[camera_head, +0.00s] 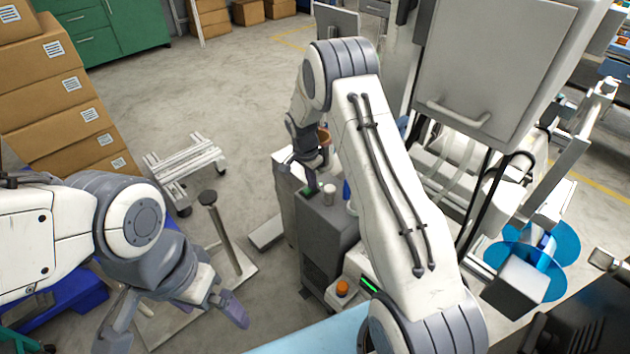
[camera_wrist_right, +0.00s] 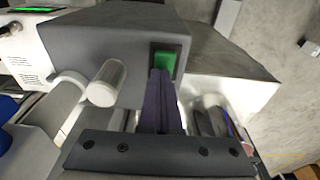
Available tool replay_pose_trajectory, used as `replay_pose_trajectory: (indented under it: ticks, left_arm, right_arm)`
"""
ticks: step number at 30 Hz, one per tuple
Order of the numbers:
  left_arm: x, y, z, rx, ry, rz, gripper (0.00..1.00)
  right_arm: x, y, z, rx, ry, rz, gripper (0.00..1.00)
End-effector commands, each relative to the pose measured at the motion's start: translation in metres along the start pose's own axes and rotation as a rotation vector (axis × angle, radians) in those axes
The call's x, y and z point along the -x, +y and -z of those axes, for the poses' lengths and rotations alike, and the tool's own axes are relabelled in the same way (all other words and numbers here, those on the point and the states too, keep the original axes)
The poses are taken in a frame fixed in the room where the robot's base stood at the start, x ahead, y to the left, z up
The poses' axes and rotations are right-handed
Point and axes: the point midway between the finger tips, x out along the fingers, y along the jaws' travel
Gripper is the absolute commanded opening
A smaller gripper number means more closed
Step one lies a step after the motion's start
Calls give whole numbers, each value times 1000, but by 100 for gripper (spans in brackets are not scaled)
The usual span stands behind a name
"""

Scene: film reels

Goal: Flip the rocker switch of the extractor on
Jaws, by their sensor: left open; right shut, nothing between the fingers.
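The extractor (camera_head: 325,235) is a grey box cabinet in the middle of the head view; its grey top also fills the upper middle of the right wrist view (camera_wrist_right: 110,40). Its rocker switch (camera_wrist_right: 166,60) is a green rocker in a dark frame. My right gripper (camera_wrist_right: 160,75) is shut and empty, with its fingertips right at the switch's near edge and hiding part of it. I cannot tell whether they touch or press it. In the head view my right gripper (camera_head: 311,185) points down over the cabinet. My left gripper (camera_head: 178,318) is open and empty, low at left, away from the extractor.
A pale cylindrical knob (camera_wrist_right: 106,84) stands beside the switch. A unit with an orange button (camera_head: 342,288) and green display is in front of the cabinet. A metal post on a base plate (camera_head: 228,235) stands to the left. Cardboard boxes (camera_head: 60,100) are stacked at far left.

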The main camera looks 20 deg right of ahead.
Motion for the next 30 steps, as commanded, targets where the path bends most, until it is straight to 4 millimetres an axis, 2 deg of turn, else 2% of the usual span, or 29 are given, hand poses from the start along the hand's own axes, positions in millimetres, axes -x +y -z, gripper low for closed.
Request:
replay_pose_trajectory:
  ticks: [12,22,26,30]
  left_arm:
    - [0,0,0,0,0,0,100]
    - [1,0,0,0,0,0,100]
    - [11,1,1,0,0,0,100]
    - [31,2,2,0,0,0,100]
  right_arm:
    - [3,1,-15,0,0,-2,0]
    - [5,1,-14,-1,1,-1,0]
    - [18,1,-14,-2,1,-1,0]
    - [46,1,-13,-4,1,0,0]
